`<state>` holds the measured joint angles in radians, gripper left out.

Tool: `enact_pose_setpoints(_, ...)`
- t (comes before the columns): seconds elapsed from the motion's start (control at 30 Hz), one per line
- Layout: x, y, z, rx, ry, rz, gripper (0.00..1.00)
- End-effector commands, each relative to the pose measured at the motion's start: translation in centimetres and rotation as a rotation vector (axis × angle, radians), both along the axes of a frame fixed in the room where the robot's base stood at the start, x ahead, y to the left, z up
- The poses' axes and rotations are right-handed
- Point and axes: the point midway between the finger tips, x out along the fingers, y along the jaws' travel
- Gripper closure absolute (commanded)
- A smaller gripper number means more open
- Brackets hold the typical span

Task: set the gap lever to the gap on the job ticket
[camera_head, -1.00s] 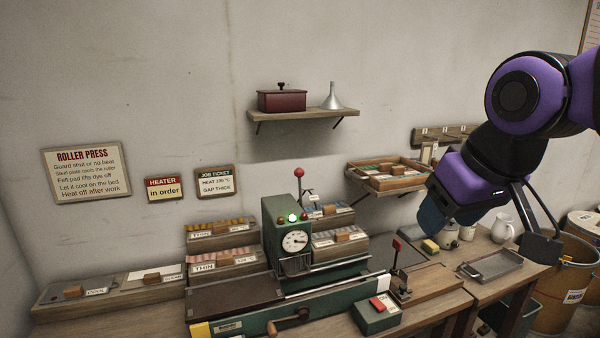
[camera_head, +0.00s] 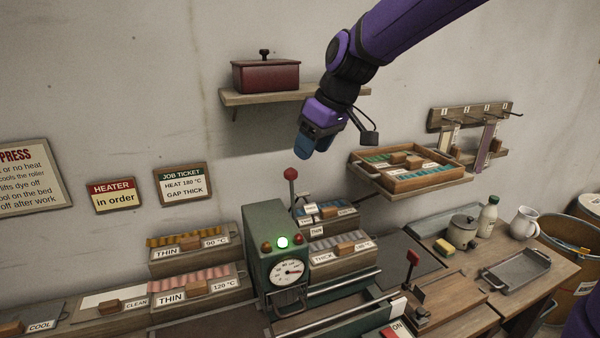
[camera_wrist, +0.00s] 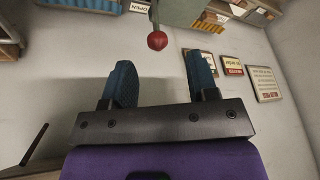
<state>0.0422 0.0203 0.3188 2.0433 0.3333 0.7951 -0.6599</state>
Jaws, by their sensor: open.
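The gap lever (camera_head: 291,184) is a thin upright rod with a red ball on top, at the back of the green roller press (camera_head: 268,232). The red ball also shows in the wrist view (camera_wrist: 157,41), just beyond and between my fingertips. My gripper (camera_head: 303,153) is open and empty, above and slightly right of the ball in the head view, apart from it. Its two blue fingers show in the wrist view (camera_wrist: 158,75). The job ticket (camera_head: 183,184) on the wall reads "HEAT 180 °C, GAP THICK". Small labels behind the lever are too small to read surely.
A wall shelf (camera_head: 240,98) with a dark red box (camera_head: 265,76) is close to my forearm. A wooden tray (camera_head: 440,178) stands on a shelf to the right. Sample racks marked THIN (camera_head: 195,292) and THICK (camera_head: 343,260) flank the press. A second red-topped lever (camera_head: 413,258) stands at right.

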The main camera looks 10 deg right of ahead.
Motion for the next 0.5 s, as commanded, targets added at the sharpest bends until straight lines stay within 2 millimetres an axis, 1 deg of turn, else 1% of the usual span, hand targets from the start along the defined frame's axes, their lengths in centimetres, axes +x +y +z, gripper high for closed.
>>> enact_pose_setpoints(0.03, 0.5, 0.4, -0.3, 0.006, 0.003, 0.013, 0.46)
enact_pose_setpoints(0.1, 0.9, 0.8, -0.5, 0.011, 0.002, 0.026, 0.46)
enact_pose_setpoints(0.27, 1.2, 1.2, -1.3, 0.014, 0.004, 0.033, 0.46)
enact_pose_setpoints(0.37, 1.5, 1.6, -2.5, 0.014, 0.005, 0.032, 0.46)
enact_pose_setpoints(0.5, 2.0, 2.4, -4.8, 0.015, 0.006, 0.033, 0.46)
